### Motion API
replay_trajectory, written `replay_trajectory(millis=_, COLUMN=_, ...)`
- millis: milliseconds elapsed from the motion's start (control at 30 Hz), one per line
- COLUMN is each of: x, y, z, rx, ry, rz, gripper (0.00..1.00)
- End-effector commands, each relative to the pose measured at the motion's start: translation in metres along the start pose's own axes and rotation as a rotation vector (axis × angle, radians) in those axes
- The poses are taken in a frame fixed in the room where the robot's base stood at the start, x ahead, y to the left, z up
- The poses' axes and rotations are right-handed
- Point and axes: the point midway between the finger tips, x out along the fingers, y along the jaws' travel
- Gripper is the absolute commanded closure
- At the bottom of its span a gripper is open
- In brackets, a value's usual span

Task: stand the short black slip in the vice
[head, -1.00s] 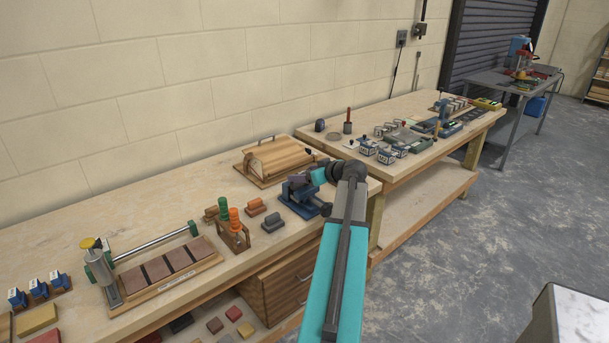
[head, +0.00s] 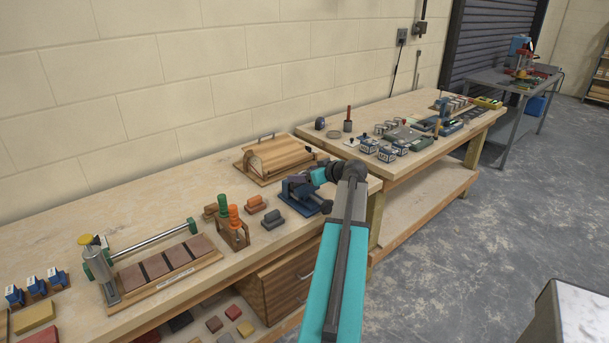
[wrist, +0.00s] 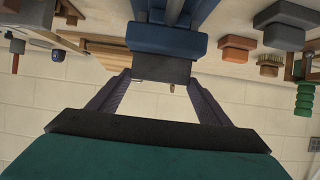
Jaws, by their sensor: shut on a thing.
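The blue vice (head: 298,188) stands on the near bench, and its blue jaw (wrist: 165,40) fills the top middle of the wrist view. The short black slip (wrist: 162,69) is a dark block directly at the vice jaw. My gripper (wrist: 161,78) is shut on the slip, with one purple finger on each side of it. In the head view my gripper (head: 317,177) is small and at the vice. The slip cannot be made out there. How deep it sits between the jaws is hidden.
Beside the vice are an orange-topped block (head: 256,204), a dark grey block (head: 273,219) and a wooden rack (head: 234,236) with green and orange handles. A wooden domed box (head: 277,161) stands behind. Bare bench lies to the left at the back.

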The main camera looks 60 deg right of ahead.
Motion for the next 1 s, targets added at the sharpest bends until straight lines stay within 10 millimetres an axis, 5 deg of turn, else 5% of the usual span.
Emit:
replay_trajectory(millis=800, x=0.0049, y=-0.0001, z=0.0098, rx=0.0, ry=0.001, rz=0.0, gripper=0.56)
replay_trajectory(millis=833, x=0.0049, y=-0.0001, z=0.0098, rx=0.0, ry=0.001, rz=0.0, gripper=0.27)
replay_trajectory(millis=1000, x=0.005, y=-0.0001, z=0.01, rx=0.0, ry=0.0, rz=0.0, gripper=0.07)
